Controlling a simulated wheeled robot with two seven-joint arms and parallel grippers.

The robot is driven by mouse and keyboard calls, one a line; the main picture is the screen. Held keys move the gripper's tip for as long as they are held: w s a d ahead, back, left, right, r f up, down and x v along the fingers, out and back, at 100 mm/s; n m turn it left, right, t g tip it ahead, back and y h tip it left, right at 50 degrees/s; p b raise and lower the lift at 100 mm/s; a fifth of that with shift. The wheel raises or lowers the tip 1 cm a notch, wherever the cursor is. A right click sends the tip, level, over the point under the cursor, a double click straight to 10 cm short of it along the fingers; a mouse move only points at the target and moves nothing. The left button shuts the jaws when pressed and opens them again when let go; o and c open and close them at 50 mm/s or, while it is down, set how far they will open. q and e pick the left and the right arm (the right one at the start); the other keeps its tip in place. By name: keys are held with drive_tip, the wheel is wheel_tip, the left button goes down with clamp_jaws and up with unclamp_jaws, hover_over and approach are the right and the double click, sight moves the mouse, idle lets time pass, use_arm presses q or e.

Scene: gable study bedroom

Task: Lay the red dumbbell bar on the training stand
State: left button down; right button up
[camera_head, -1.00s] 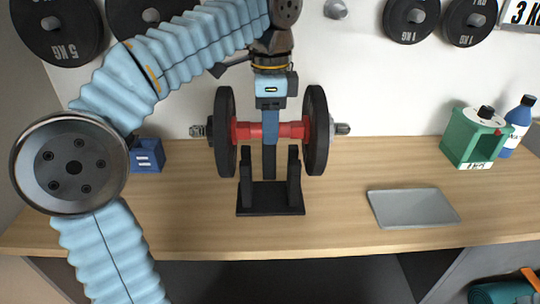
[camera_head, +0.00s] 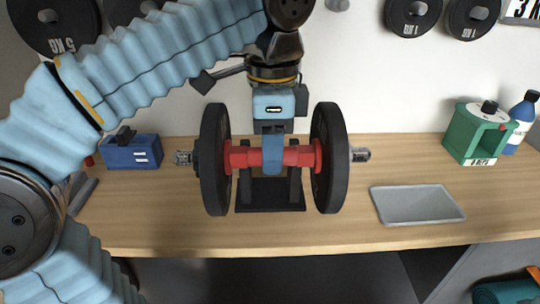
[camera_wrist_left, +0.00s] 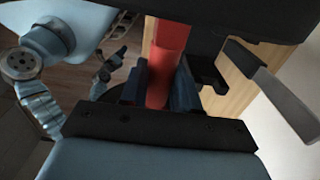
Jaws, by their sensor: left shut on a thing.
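The red dumbbell bar (camera_head: 243,157) carries a large black plate at each end and lies level across the head view. My left gripper (camera_head: 272,160) is shut on the middle of the red bar, coming down from above. In the left wrist view the red bar (camera_wrist_left: 165,65) runs between the fingers of the left gripper (camera_wrist_left: 160,92). The black training stand (camera_head: 270,194) is on the wooden desk behind and below the bar. Its uprights are partly hidden by the bar and gripper, so contact cannot be told. My right gripper is not identifiable in these views.
A grey tray (camera_head: 416,204) lies on the wooden desk (camera_head: 350,232) at right. A green device (camera_head: 474,134) and blue bottle (camera_head: 522,120) stand at the back right. A blue box (camera_head: 132,153) stands at left. Black weight plates (camera_head: 413,18) hang on the wall.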

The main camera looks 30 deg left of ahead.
use_arm(q)
drive_tip(key=s+d, duration=0.3)
drive_tip(key=s, duration=0.2)
drive_tip(key=shift+s+d, duration=0.2)
drive_tip(key=shift+s, duration=0.1)
drive_tip(key=shift+w+r, duration=0.1)
drive_tip(key=shift+r, duration=0.05)
